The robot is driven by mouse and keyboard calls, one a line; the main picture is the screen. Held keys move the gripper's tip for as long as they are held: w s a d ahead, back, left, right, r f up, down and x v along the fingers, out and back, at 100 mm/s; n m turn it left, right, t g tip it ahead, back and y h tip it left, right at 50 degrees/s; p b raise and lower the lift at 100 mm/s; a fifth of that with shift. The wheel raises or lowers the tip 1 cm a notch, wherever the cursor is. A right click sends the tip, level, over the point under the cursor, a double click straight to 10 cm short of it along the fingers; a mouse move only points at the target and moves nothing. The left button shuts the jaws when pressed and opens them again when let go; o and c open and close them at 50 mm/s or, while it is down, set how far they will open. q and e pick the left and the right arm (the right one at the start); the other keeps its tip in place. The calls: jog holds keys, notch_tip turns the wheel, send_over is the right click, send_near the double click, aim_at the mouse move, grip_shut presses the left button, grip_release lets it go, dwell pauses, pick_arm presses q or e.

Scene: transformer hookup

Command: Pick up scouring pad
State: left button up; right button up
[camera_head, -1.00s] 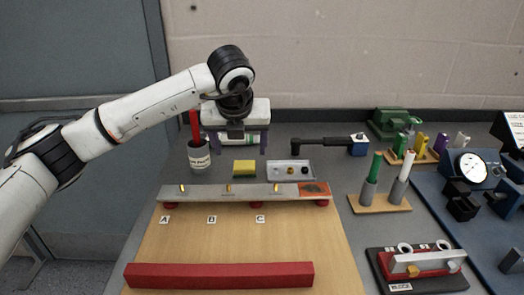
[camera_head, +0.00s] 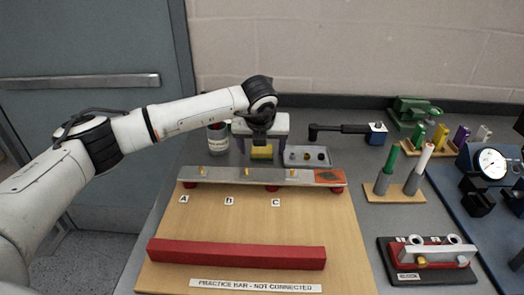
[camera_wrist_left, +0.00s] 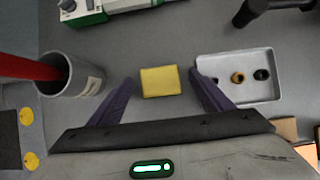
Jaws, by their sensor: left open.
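The scouring pad (camera_head: 262,152) is a small yellow block on the grey bench, behind the metal bar. In the left wrist view the pad (camera_wrist_left: 160,81) lies flat just beyond and between the two purple fingertips. My left gripper (camera_head: 262,148) is above the pad, pointing down; in its wrist view the gripper (camera_wrist_left: 160,82) is open and empty, with a gap on each side of the pad. The pad's green underside is barely visible now. My right gripper is not in view.
A cup (camera_head: 217,138) with a red-handled tool stands left of the pad. A grey tray (camera_head: 322,162) of small parts lies close on the right. The bar (camera_head: 228,178) on red supports runs in front. A black-handled tool (camera_head: 345,129) lies behind right.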

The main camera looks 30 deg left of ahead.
aim_at(261, 150)
pick_arm(q)
jog(key=c, duration=1.1)
notch_tip(261, 150, up, 10)
jog(key=shift+r+b, duration=0.1)
jog(key=shift+b, duration=0.55)
jog(key=o, duration=0.5)
jog(key=shift+c, duration=0.2)
jog(key=c, duration=0.4)
jog(key=shift+s, duration=0.1)
